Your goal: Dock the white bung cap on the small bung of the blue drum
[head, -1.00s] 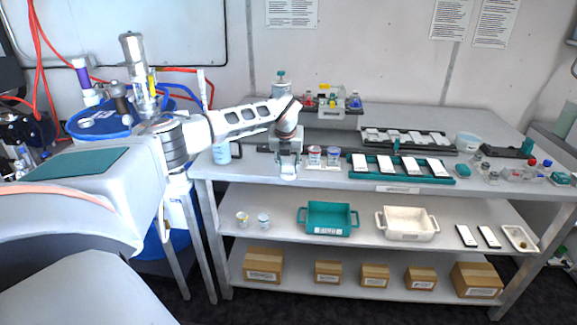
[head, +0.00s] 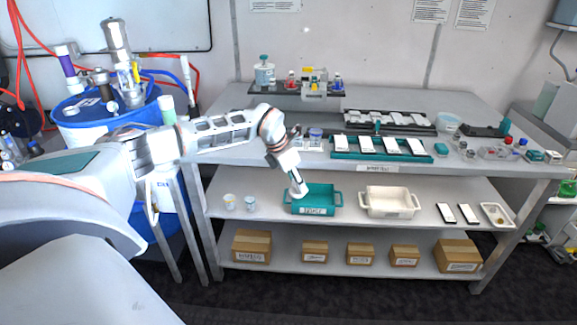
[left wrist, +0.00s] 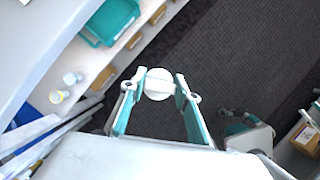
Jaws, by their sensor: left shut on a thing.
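My left gripper (head: 299,189) points down in front of the bench, its tip overlapping the teal tray in the head view. In the left wrist view its fingers (left wrist: 159,86) are shut on the round white bung cap (left wrist: 158,83), whose top has a raised bar. The blue drum (head: 92,136) stands at the left in the head view, well away from the gripper. Its top carries several fittings; I cannot tell which is the small bung. What looks like my right gripper (left wrist: 238,121) shows at the lower right of the left wrist view, its opening unclear.
The bench shelf holds a teal tray (head: 330,201), a white tray (head: 389,203) and two small cups (head: 240,203). Tall fittings, including a silver cylinder (head: 118,40), and hoses rise over the drum. Cardboard boxes (head: 252,247) stand on the low shelf. The floor before the bench is clear.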

